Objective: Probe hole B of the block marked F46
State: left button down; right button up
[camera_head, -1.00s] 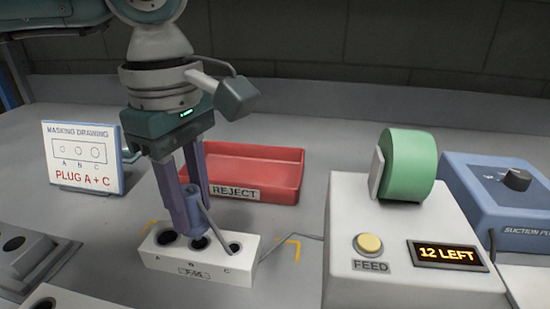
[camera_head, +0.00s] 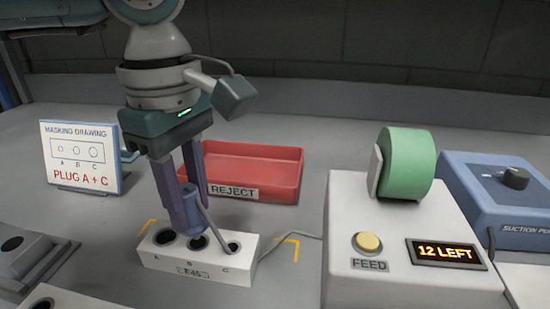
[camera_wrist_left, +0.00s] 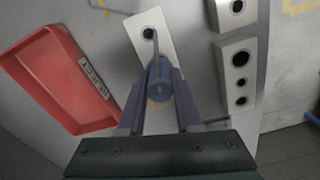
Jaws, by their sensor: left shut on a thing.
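The white block (camera_head: 200,265) has three dark holes lettered A, B and C on its front. Its label is blurred but looks like F46. My left gripper (camera_head: 190,222), pointing down over the block's middle, is shut on a blue cylindrical probe (camera_wrist_left: 160,82). A thin grey rod or lead runs from the probe toward the hole C end. The gripper's fingertips are just above hole B (camera_head: 198,243); the probe's lower end is hidden, so I cannot tell whether it enters the hole. My right gripper is not in view.
A red REJECT tray (camera_head: 255,172) lies behind the block. A masking drawing card (camera_head: 80,158) reading PLUG A + C stands at left. A feeder box (camera_head: 395,285) with a green roll (camera_head: 407,168) stands at right. Other blocks (camera_wrist_left: 236,70) lie to one side.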

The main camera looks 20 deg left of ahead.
aim_at(186, 189)
pick_arm(q)
jog(key=shift+f+b, duration=1.25)
jog(key=shift+f, duration=0.2)
dwell(0.5)
jog(key=shift+r, duration=0.1)
dwell(0.9)
jog(key=shift+r+p, duration=2.25)
jog(key=shift+r, duration=0.7)
